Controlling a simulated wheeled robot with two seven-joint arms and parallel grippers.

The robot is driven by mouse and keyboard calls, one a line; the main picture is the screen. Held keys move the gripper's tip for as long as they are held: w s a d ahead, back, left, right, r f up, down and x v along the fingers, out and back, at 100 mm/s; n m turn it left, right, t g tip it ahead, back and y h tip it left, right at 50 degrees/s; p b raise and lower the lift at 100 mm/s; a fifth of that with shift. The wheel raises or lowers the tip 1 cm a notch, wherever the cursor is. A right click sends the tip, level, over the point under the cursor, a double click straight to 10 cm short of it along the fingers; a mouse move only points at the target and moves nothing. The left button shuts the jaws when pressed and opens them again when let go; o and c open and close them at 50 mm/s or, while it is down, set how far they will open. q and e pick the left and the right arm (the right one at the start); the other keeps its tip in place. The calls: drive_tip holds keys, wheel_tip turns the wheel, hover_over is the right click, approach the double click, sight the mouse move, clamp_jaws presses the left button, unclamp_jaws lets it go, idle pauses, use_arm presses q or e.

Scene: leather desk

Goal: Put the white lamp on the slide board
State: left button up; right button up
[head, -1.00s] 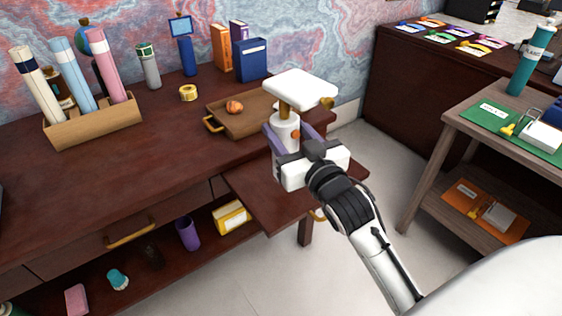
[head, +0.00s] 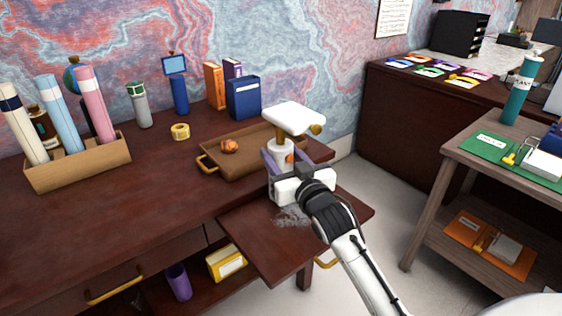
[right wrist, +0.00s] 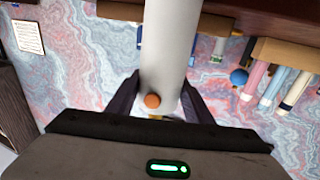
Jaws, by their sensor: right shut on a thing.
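The white lamp (head: 294,118) has a flat white head, a brass-coloured neck and a white cylindrical body. My right gripper (head: 287,162) is shut on its body and holds it upright; its base is partly hidden by the gripper. The slide board (head: 258,245) is a dark red-brown panel sticking out from the desk's front, below and in front of the lamp. Whether the base touches any surface cannot be told. In the right wrist view the lamp body (right wrist: 170,45) stands between the fingers, with an orange knob on it. My left gripper is not in view.
A wooden tray (head: 240,165) with an orange object (head: 229,146) is just behind the lamp. Books (head: 243,98), a tape roll (head: 180,131) and a holder of rolled tubes (head: 80,165) stand on the desk (head: 120,210). A side shelf (head: 450,175) is at right. The slide board's front is bare.

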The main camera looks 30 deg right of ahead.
drive_tip(key=shift+f, duration=0.45)
drive_tip(key=o, duration=1.4)
drive_tip(key=shift+f, duration=0.2)
drive_tip(key=shift+r, duration=0.1)
drive_tip(key=s, duration=0.4)
drive_tip(key=s+a, duration=0.1)
drive_tip(key=s, duration=0.3)
drive_tip(key=s+a, duration=0.1)
drive_tip(key=s, duration=0.2)
drive_tip(key=shift+s+a, duration=0.1)
drive_tip(key=shift+s, duration=0.3)
